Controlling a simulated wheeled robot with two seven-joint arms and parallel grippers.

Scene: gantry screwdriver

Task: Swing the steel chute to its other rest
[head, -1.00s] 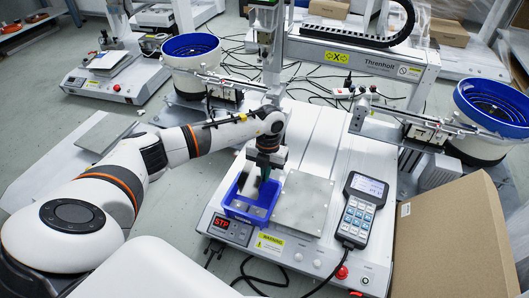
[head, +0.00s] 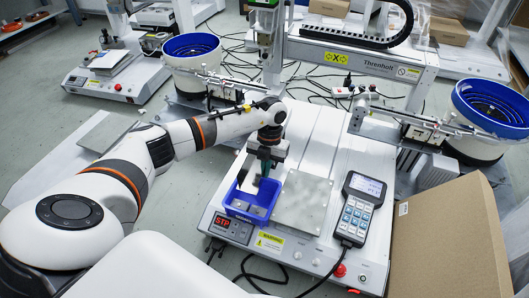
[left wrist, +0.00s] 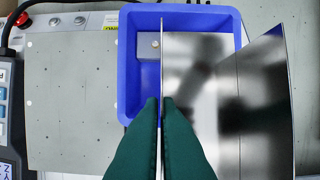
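The steel chute (left wrist: 200,75) is a shiny bent sheet in the left wrist view. Its thin upright edge runs between the two green fingertips of my left gripper (left wrist: 160,104), which look shut on it. Its bright faces spread to the right, over part of the blue bin (left wrist: 129,70) and past the bin's side. In the head view my left gripper (head: 262,178) points down over the blue bin (head: 234,206), where the chute is small and hard to make out. Grey pieces (head: 241,206) show inside the bin. My right gripper is in neither view.
A flat metal plate (head: 303,202) lies right of the bin, and a teach pendant (head: 358,208) beyond it. A gantry beam (head: 355,57) crosses behind. Bowl feeders (head: 192,46) (head: 490,103) stand left and right. A cardboard box (head: 450,240) fills the lower right.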

